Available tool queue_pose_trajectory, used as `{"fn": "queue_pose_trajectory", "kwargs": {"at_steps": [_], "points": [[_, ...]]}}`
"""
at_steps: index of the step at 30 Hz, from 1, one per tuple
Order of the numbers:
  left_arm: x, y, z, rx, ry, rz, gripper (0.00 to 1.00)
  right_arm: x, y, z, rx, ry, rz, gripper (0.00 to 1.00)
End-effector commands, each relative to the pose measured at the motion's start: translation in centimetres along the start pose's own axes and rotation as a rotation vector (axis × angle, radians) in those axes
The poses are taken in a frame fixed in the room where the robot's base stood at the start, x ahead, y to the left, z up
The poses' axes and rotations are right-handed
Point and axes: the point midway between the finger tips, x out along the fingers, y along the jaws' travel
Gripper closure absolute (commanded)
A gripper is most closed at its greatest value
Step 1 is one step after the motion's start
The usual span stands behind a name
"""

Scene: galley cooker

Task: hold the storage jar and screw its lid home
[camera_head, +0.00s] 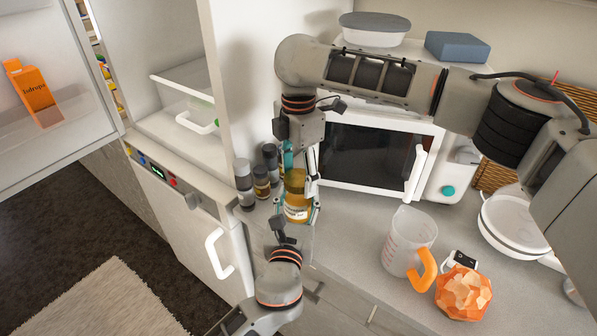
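The storage jar (296,211), amber with a pale label, stands upright at the counter's left end. My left gripper (299,216) comes up from below, with a finger on each side of the jar's lower part, and looks shut on it. My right gripper (300,178) points down from above, its fingers at either side of the jar's top. Whether these fingers press on the lid cannot be told. The lid is mostly hidden by the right gripper and cannot be made out apart from the jar, nor can its seating.
Several small jars (244,184) stand close left of the storage jar. A white microwave (425,175) is behind to the right. A measuring jug (405,240) and an orange faceted object (463,293) stand on the right counter. The fridge door (50,110) hangs open at left.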

Motion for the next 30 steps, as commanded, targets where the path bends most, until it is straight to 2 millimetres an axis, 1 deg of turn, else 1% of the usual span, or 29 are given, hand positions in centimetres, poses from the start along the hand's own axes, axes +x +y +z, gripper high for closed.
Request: {"fn": "queue_pose_trajectory", "kwargs": {"at_steps": [1, 4, 9, 13, 17, 18, 20, 30], "points": [[0.00, 0.00, -0.01, 0.001, 0.000, 0.000, 1.00, -0.01, 0.00, 0.00, 0.000, 0.000, 0.000, 0.54], [0.00, 0.00, -0.01, 0.001, 0.000, 0.000, 1.00, -0.02, 0.00, 0.00, 0.000, 0.000, 0.000, 0.80], [0.00, 0.00, -0.01, 0.000, 0.000, 0.000, 1.00, -0.03, 0.00, 0.00, 0.022, 0.000, 0.000, 0.81], [0.00, 0.00, -0.02, 0.000, 0.000, 0.000, 1.00, -0.02, 0.01, 0.02, 0.153, -0.001, 0.000, 0.81], [0.00, 0.00, -0.02, 0.000, 0.000, 0.000, 1.00, 0.00, 0.00, 0.00, 0.153, 0.000, 0.000, 0.81], [0.00, 0.00, -0.02, 0.000, 0.000, 0.000, 1.00, -0.01, 0.00, 0.00, 0.153, 0.000, 0.000, 0.52], [0.00, 0.00, -0.01, 0.000, 0.000, 0.000, 1.00, -0.01, 0.00, 0.00, 0.153, 0.000, 0.000, 0.38], [0.00, 0.00, -0.01, 0.000, 0.000, 0.000, 1.00, -0.07, 0.01, -0.01, 0.151, 0.000, 0.000, 0.38]]}}
